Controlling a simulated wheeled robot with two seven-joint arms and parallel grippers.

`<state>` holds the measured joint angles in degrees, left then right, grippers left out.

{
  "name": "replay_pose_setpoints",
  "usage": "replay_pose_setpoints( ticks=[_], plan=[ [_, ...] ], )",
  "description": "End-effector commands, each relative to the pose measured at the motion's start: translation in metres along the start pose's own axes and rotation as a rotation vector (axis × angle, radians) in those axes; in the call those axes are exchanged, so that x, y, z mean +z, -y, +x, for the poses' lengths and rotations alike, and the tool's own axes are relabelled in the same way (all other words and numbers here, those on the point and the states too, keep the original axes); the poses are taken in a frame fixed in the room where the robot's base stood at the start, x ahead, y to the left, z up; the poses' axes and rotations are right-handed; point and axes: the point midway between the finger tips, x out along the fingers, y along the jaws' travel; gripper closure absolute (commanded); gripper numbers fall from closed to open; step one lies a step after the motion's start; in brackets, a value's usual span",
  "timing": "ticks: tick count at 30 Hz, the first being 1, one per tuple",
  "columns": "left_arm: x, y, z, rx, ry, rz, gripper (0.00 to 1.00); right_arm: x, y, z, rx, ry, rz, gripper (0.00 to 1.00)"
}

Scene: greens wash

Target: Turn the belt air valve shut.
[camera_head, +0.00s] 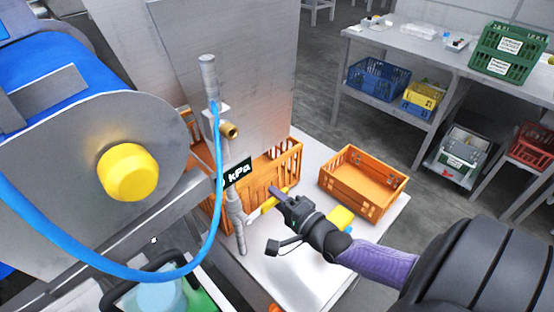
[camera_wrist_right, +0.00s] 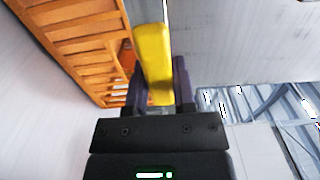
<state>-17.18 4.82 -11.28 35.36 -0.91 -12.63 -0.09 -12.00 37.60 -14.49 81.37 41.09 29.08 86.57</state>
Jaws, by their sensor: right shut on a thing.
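The belt air valve's yellow lever (camera_wrist_right: 152,62) stands between the fingers of my right gripper (camera_wrist_right: 157,88) in the right wrist view. The gripper is shut on it, and the fingers cover its lower part. In the head view my right gripper (camera_head: 280,194) reaches in from the right, and a short part of the yellow lever (camera_head: 268,203) shows beside its fingertips. The grey air pipe (camera_head: 236,222) stands just left of the lever, with a black kPa display (camera_head: 238,173) and a blue hose (camera_head: 217,150). My left gripper is out of view.
An orange crate (camera_head: 362,184) stands on the white table (camera_head: 300,270), and another orange crate (camera_head: 290,160) is behind the pipe. The grey conveyor end with a yellow cap (camera_head: 128,172) fills the left. A bench (camera_head: 440,62) with crates stands at the back right.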

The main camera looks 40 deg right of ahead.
Motion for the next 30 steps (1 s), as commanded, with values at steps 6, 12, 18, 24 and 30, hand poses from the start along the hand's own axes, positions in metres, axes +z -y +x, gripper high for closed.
replay_pose_setpoints(
  ticks=[6,12,18,24,30],
  plan=[
    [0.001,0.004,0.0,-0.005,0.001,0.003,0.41,0.001,-0.002,-0.001,0.006,0.0,0.003,0.51],
    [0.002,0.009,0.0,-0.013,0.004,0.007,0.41,0.001,-0.001,-0.001,0.004,0.0,0.002,0.32],
    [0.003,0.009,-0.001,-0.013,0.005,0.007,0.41,0.0,-0.001,-0.003,0.004,0.0,0.001,0.32],
    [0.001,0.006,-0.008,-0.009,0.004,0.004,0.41,0.001,-0.001,-0.041,0.009,0.0,0.001,0.32],
    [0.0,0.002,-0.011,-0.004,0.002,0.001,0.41,0.001,-0.001,-0.086,0.008,0.001,0.001,0.32]
  ],
)
